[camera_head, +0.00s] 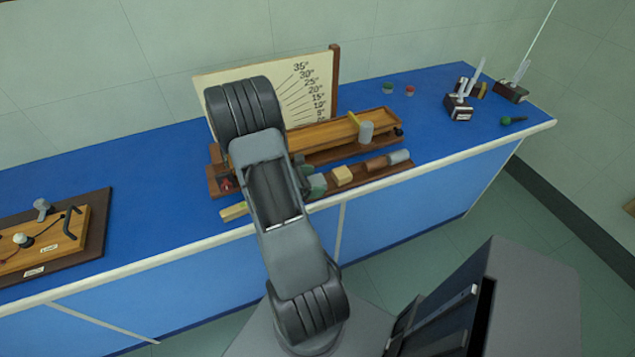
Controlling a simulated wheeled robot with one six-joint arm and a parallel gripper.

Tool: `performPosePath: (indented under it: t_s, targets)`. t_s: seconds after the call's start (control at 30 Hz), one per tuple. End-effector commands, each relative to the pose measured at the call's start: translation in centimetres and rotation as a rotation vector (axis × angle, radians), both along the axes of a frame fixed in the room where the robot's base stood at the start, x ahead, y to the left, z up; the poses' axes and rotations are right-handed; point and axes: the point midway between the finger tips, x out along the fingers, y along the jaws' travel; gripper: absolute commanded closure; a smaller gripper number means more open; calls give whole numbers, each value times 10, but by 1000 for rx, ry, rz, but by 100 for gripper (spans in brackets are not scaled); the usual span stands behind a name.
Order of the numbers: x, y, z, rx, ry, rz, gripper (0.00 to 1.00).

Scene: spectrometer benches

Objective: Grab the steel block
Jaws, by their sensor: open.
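A grey block (398,156) lies at the right end of a low wooden tray (405,171) near the bench's front edge; its colour fits steel. Beside it in the tray are a brown block (376,163), a pale yellow wooden block (342,175) and a greenish piece (318,184) next to my arm. Another light grey piece (366,132) stands at the wooden ramp behind; I cannot tell its material. My arm rises across the middle of the view and covers the tray's left part. My gripper is not clearly seen; the arm hides that area.
A white angle board (318,87) stands behind the ramp (335,133). A wooden circuit board (75,235) lies at left on the blue bench (150,160). Dark holders (459,107) and small caps (388,88) sit at right. Bench top between ramp and holders is mostly clear.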

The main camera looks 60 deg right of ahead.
Motion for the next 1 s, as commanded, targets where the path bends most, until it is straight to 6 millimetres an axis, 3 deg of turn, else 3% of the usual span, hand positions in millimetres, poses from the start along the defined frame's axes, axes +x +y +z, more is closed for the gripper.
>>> performPosePath:
  t_s: [0.2, 0.8, 1.0]
  targets:
    - [0, 0, 0, 0, 0, 0, 17]
    - [0, 0, 0, 0, 0, 0, 74]
    - [0, 0, 0, -1, 0, 0, 75]
